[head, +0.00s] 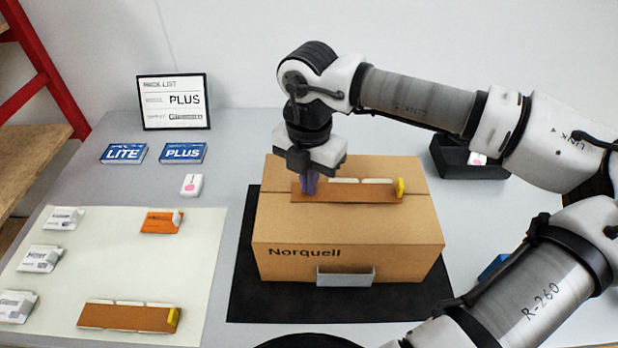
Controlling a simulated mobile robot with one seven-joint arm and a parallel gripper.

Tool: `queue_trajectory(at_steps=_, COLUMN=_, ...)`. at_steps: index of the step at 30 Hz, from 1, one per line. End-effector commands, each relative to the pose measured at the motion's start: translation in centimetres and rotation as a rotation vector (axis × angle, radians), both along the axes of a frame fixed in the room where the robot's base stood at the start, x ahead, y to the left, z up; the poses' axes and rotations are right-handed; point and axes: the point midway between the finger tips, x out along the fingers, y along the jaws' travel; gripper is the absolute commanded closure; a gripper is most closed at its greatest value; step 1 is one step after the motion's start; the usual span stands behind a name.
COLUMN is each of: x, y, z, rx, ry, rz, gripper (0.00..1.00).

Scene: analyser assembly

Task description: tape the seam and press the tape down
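A closed brown carton (345,235) marked "Norquell" stands on a black mat. Its top seam (272,192) runs left to right. A brown tape-like strip (360,194) lies across the top along the seam, with white pieces on its back edge and a yellow tab (400,188) at its right end. My gripper (310,186) points down at the strip's left end, its purple fingers at or just above it. The fingers look close together, but whether they are shut or hold anything is unclear. A similar strip (130,318) lies on the pale sheet at the front left.
The pale sheet (140,262) also bears white labelled packets (40,258) and a short orange strip (158,223). LITE (123,153) and PLUS (183,152) boxes lie behind, near the pick list sign (173,102). A black bin (455,160) stands right of the carton, behind my arm.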

Motion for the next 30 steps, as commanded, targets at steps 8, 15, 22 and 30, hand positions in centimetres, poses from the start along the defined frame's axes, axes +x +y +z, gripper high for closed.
queue_trajectory(at_steps=8, x=0.0, y=0.0, z=0.1, rx=0.000, ry=0.000, rz=0.000, gripper=1.00)
queue_trajectory(at_steps=15, x=0.0, y=0.0, z=1.8, rx=0.000, ry=0.000, rz=-0.001, gripper=1.00)
queue_trajectory(at_steps=22, x=0.0, y=0.0, z=3.6, rx=-0.001, ry=0.000, rz=-0.001, gripper=1.00)
queue_trajectory(at_steps=30, x=0.0, y=0.0, z=5.7, rx=0.000, ry=-0.001, rz=0.000, gripper=1.00)
